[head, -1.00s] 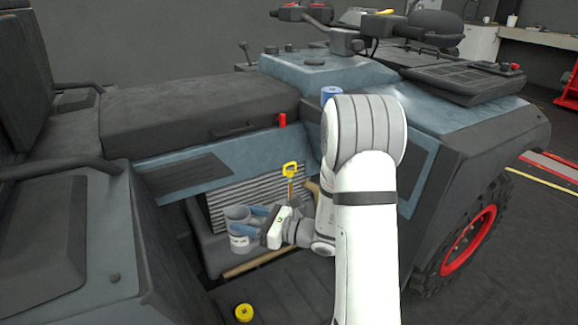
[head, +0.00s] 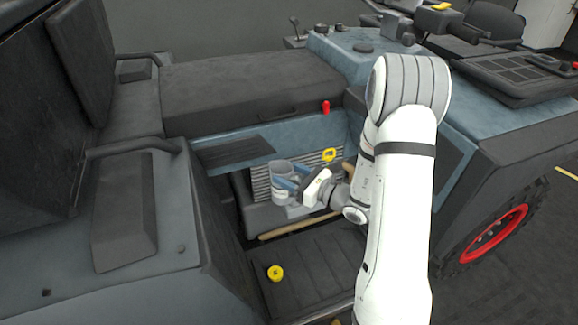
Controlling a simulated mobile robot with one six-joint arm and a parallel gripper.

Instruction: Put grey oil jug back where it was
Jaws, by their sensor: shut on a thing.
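The grey oil jug (head: 280,194) is a small upright grey container with an open-looking round top and a pale label on its lower side. It is in front of the ribbed grille in the vehicle's open side bay. My gripper (head: 284,178) reaches in from the right, and its blue fingers are shut on the jug. The fingers and the white gripper body hide part of the jug's right side. I cannot tell whether the jug's base touches the dark ledge (head: 253,216) beneath it.
A yellow ring handle (head: 329,154) stands close to my gripper on the right, with a red knob (head: 325,107) above. A tan bar (head: 292,228) runs below the jug. A yellow cap (head: 275,272) lies on the ribbed footwell floor (head: 315,262). The seat (head: 225,95) overhangs the bay.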

